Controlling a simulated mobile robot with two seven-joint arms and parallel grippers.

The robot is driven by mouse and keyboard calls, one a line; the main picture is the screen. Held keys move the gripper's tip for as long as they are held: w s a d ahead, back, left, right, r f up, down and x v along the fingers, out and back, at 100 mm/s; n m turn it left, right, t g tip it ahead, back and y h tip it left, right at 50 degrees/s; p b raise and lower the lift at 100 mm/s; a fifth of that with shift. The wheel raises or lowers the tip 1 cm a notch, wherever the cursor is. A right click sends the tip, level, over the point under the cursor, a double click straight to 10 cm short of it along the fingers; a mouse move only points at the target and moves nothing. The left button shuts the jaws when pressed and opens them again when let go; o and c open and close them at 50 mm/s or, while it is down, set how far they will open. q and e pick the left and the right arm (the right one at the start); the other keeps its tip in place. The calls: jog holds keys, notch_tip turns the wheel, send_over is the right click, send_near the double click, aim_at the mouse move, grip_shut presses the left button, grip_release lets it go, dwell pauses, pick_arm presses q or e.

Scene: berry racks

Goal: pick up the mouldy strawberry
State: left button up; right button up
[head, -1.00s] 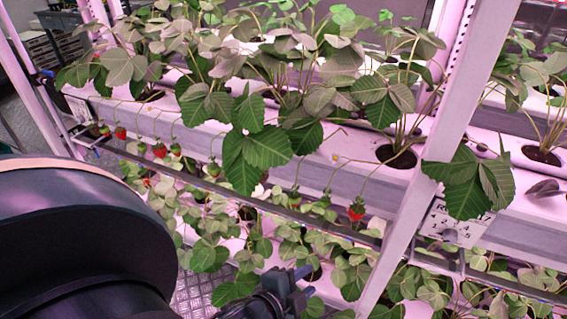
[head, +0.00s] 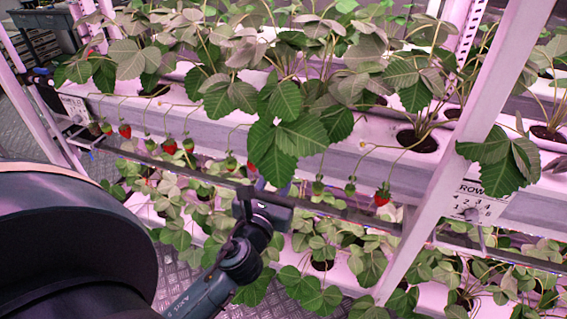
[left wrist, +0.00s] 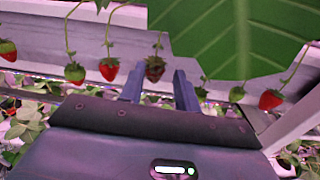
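The mouldy strawberry (left wrist: 155,72), dark and greyish red, hangs from a thin stem in the left wrist view. It appears between the two fingers of my left gripper (left wrist: 159,76), which are apart and not touching it. How far beyond the fingertips it hangs is hard to tell. In the head view the large leaf (head: 283,140) hides this berry. My left gripper (head: 284,190) is there just below that leaf, in front of the rack. My right gripper is not in view.
A big leaf (left wrist: 240,35) is close. A white rack post (head: 440,170) stands at right.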

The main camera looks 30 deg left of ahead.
aim_at(285, 163)
pick_arm(q)
jog(key=shift+p+x, duration=0.35)
jog(key=shift+x, duration=3.1)
jog(key=shift+f, duration=0.1)
jog(key=shift+c, duration=0.4)
grip_shut()
